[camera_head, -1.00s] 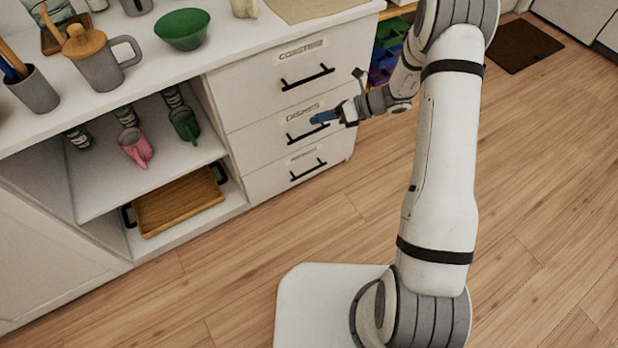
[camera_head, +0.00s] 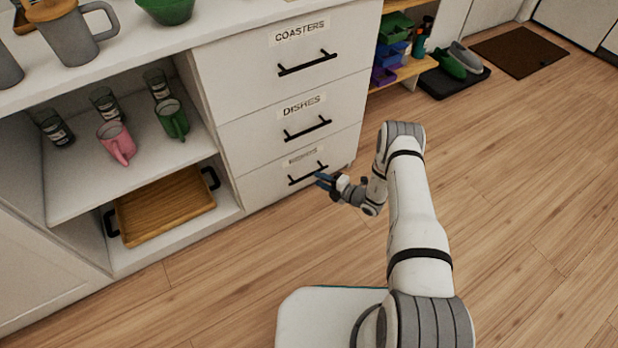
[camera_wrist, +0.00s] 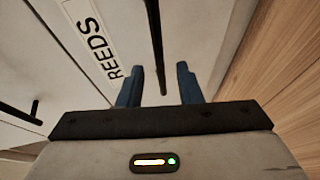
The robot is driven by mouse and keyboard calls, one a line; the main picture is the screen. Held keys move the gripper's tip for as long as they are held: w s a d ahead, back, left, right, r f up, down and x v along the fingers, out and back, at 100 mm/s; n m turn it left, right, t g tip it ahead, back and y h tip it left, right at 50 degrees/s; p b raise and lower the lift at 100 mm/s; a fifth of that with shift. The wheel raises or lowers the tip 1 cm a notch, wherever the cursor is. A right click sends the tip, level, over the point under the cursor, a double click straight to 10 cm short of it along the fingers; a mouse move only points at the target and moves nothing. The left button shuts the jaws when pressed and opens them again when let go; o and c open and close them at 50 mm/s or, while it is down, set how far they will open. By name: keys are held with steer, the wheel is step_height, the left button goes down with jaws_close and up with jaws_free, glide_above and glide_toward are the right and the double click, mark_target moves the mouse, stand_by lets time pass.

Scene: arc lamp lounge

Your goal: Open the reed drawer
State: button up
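The reed drawer (camera_head: 262,187) is the bottom of three drawers in the white cabinet and is closed. Its label (camera_wrist: 96,38) reads REEDS in the wrist view. Its black bar handle (camera_head: 307,173) also shows in the wrist view (camera_wrist: 154,40), running lengthwise between my two blue fingers. My gripper (camera_head: 323,180) is at the right end of this handle in the head view. It is open, with a clear gap between the fingertips (camera_wrist: 160,82). I cannot tell whether the fingers touch the handle or how deep it sits between them.
The closed COASTERS drawer (camera_head: 235,75) and DISHES drawer (camera_head: 240,135) are above. Left is an open shelf with a pink mug (camera_head: 116,142), a green mug (camera_head: 173,120) and a wooden tray (camera_head: 165,205). Wood floor (camera_head: 530,190) is free at right.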

mark_target(310, 174)
steer(key=b+x, duration=0.1)
steer(key=x, duration=0.4)
steer(key=shift+a, duration=0.2)
jaws_close()
stand_by(0.3)
